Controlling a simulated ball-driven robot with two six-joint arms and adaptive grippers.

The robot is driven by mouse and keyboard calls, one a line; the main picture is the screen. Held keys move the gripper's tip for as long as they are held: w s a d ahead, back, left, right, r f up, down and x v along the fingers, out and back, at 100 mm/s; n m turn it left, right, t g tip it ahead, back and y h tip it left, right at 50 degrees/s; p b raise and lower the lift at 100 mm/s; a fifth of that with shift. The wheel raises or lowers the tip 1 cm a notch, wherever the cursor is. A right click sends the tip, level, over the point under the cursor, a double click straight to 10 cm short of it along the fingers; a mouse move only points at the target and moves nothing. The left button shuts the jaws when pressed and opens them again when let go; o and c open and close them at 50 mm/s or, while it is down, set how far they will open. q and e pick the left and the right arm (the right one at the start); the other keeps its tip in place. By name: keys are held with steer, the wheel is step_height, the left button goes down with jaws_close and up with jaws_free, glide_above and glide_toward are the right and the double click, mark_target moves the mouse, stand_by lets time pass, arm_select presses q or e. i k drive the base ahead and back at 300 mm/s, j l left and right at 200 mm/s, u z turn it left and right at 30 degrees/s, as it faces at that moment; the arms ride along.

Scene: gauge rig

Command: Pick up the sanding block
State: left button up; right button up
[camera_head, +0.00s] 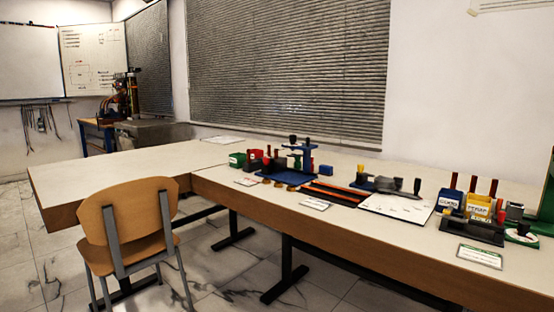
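I cannot tell for sure which of the small items on the long workbench (400,237) is the sanding block. A small blue block (326,170) lies beside a blue stand (296,165) near the middle of the bench. A dark grey block-like holder (472,231) sits near the front edge at the right. Other small dark items among the tools are too small to name. Neither of my grippers shows in the head view.
A wooden chair (128,230) stands before the bench. Left tabletop (120,168) is mostly clear.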

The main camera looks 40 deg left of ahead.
mark_target(324, 170)
steer(key=u, duration=0.9)
